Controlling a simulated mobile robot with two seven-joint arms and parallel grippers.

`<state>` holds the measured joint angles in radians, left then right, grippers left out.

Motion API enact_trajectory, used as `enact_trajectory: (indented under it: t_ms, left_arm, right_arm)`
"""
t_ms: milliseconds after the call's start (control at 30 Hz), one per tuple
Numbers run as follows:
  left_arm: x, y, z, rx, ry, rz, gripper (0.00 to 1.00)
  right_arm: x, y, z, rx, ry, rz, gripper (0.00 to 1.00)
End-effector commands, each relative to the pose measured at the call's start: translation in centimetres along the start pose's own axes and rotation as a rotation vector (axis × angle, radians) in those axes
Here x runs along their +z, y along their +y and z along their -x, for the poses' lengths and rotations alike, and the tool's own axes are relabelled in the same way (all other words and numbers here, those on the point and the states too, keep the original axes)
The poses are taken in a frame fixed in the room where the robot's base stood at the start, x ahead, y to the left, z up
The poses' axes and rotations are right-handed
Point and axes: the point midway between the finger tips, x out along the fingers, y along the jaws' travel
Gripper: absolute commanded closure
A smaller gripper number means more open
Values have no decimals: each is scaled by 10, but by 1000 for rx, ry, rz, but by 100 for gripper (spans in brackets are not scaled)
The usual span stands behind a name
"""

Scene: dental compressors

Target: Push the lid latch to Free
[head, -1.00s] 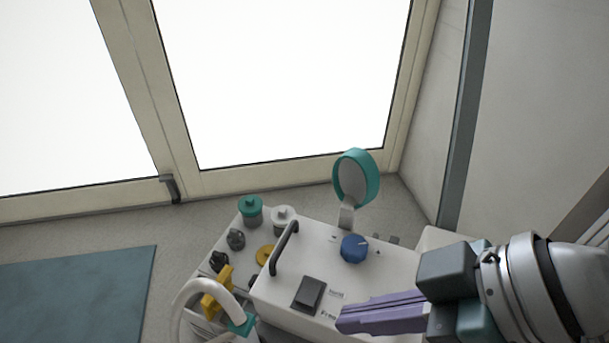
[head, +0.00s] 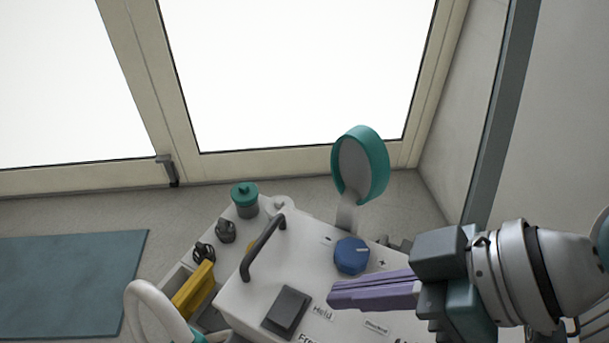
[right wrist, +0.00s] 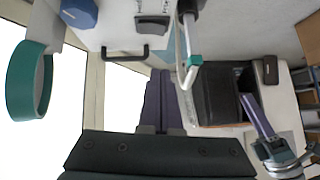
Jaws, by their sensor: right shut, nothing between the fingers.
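The lid latch, a dark grey block (head: 286,311), sits on the white top of the compressor unit (head: 235,300). The label "Held" is beside it, and "Free" shows partly at the bottom edge. A dark latch-like block also shows in the right wrist view (right wrist: 152,25). My right gripper (head: 332,296) has its purple fingers together and empty. Its tips are right of the latch, over the white top near "Held"; I cannot tell their height. It also shows in the right wrist view (right wrist: 160,76). My left gripper (right wrist: 256,112) shows only there, too small to judge its jaws.
A black handle (head: 263,247) stands left of the blue knob (head: 351,256). A teal-rimmed round part (head: 360,165) rises behind the knob. Open floor lies left, with a blue mat (head: 70,285).

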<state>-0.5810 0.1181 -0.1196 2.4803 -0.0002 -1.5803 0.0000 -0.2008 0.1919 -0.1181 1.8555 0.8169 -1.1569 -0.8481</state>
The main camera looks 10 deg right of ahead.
Motion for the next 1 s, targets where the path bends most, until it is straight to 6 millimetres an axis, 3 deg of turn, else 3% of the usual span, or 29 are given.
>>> enact_trajectory:
  t_ms: [433, 633, 1000]
  left_arm:
    - [15, 0, -46, -5, -1, -6, 50]
    - [19, 0, -60, -5, 0, -6, 50]
    - [20, 2, -62, 0, 1, -1, 50]
  right_arm:
    - [2, 0, -96, -4, 3, 0, 100]
    - [24, 0, -112, 0, -1, -1, 100]
    - [29, 0, -116, 0, -1, 0, 100]
